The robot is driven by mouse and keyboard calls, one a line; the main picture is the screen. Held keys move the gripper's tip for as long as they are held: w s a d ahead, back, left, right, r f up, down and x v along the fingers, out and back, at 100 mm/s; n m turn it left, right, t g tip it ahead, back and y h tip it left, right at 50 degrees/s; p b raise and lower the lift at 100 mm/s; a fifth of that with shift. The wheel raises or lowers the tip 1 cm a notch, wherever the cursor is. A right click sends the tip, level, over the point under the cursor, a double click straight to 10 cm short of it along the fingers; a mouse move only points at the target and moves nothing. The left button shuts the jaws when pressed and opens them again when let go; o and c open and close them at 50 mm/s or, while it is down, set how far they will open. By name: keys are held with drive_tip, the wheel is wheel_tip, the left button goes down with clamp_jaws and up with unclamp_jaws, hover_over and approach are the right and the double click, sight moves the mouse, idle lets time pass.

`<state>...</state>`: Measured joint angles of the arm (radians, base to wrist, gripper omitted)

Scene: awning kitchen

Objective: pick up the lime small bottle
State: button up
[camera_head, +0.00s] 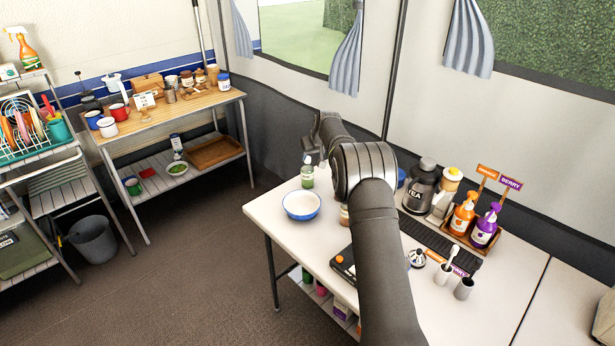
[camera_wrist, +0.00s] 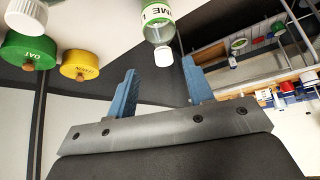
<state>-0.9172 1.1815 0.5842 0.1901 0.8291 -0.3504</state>
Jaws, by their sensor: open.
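The lime small bottle (camera_head: 307,178) stands on the white table near its far left edge, clear with a green label and a white cap. In the wrist view the bottle (camera_wrist: 159,22) appears upside down at the top, its cap near the gap between my blue fingers. My gripper (camera_wrist: 159,64) is open with nothing held between its fingers. In the head view my gripper (camera_head: 315,145) is close to the bottle, partly hidden by my arm. I cannot tell whether a finger touches the bottle.
A blue-rimmed white bowl (camera_head: 301,206) stands in front of the bottle. The wrist view shows a green OAT lid (camera_wrist: 28,50) and a yellow lid (camera_wrist: 80,65) nearby. A dark TEA container (camera_head: 420,187) and orange (camera_head: 462,214) and purple (camera_head: 485,226) pump bottles stand to the right.

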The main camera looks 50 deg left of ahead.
sight(308, 159)
drive_tip(key=shift+x, duration=2.5)
drive_tip(key=shift+s+a+r, duration=0.1)
drive_tip(key=shift+a, duration=0.05)
clamp_jaws()
